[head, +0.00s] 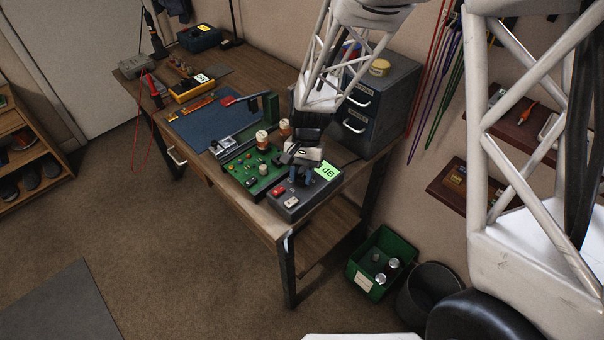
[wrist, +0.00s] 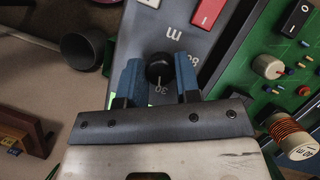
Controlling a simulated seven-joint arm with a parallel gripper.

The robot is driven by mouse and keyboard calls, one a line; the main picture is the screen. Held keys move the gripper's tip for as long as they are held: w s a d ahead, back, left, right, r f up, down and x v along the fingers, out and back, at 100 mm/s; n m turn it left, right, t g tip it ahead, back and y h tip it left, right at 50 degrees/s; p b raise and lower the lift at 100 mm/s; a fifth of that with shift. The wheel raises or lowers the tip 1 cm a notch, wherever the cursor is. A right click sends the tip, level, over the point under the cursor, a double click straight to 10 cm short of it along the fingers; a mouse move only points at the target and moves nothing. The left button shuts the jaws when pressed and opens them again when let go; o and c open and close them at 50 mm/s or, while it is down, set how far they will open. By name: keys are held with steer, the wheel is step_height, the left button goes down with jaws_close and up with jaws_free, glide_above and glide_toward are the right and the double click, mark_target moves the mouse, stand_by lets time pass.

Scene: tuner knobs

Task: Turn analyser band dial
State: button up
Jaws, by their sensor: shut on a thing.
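The analyser (head: 303,201) is a dark grey box at the front corner of the workbench, with a lit green "dB" screen (head: 327,171). In the wrist view its face (wrist: 205,42) carries a black round dial (wrist: 158,67) with a white pointer line and a "30" mark beside it. My gripper (wrist: 160,75) is shut on the dial, one blue finger on each side. In the head view my gripper (head: 300,174) reaches down onto the analyser and hides the dial.
A green circuit board (head: 252,172) with knobs and copper coils lies close beside the analyser. The analyser has a red button (wrist: 208,13) and a white button (head: 291,202). A dark drawer cabinet (head: 375,105) stands behind. A green bin (head: 365,282) is on the floor.

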steer(key=shift+n, duration=0.5)
steer(key=o, duration=0.9)
steer(key=shift+v, duration=3.9)
steer(key=shift+a, duration=0.15)
